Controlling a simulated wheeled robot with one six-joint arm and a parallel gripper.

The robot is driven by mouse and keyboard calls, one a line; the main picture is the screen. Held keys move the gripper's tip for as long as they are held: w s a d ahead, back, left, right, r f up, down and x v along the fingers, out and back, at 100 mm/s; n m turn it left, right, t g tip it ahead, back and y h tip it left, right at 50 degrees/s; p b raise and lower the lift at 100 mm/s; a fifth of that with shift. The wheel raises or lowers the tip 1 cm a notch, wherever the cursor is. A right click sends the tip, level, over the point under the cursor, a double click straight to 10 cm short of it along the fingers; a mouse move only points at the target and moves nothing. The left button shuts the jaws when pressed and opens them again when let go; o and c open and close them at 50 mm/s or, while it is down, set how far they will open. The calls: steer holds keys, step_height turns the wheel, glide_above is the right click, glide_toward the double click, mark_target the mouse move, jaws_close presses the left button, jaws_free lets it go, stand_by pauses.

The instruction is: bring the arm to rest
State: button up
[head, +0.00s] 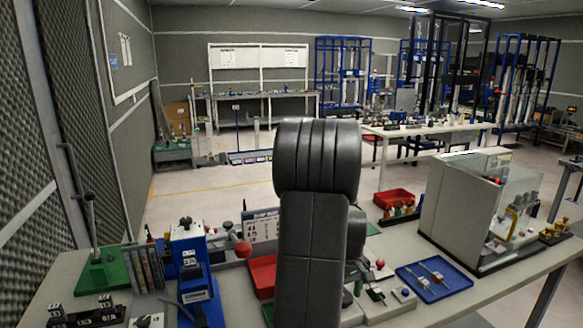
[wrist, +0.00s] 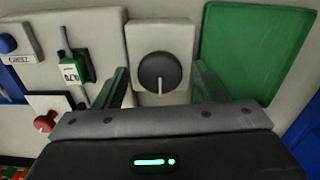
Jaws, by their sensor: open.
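My arm (head: 318,200) stands upright in the middle of the head view, a dark link with a thick rounded top. It hides part of the bench behind it, and my gripper cannot be made out there. In the wrist view my gripper (wrist: 161,78) is open, its two green fingers apart with nothing held between them. Beyond the fingers is a pale block with a dark round knob (wrist: 159,73) bearing a white pointer. Whether the fingers touch the block cannot be told.
The bench holds a blue device (head: 191,262), a green-based lever (head: 101,270), a blue tray (head: 452,278), a red bin (head: 393,197) and a large pale machine (head: 452,205). A green panel (wrist: 250,50) lies right of the knob. Open floor (head: 215,200) lies behind the bench.

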steer(key=shift+m, duration=1.5)
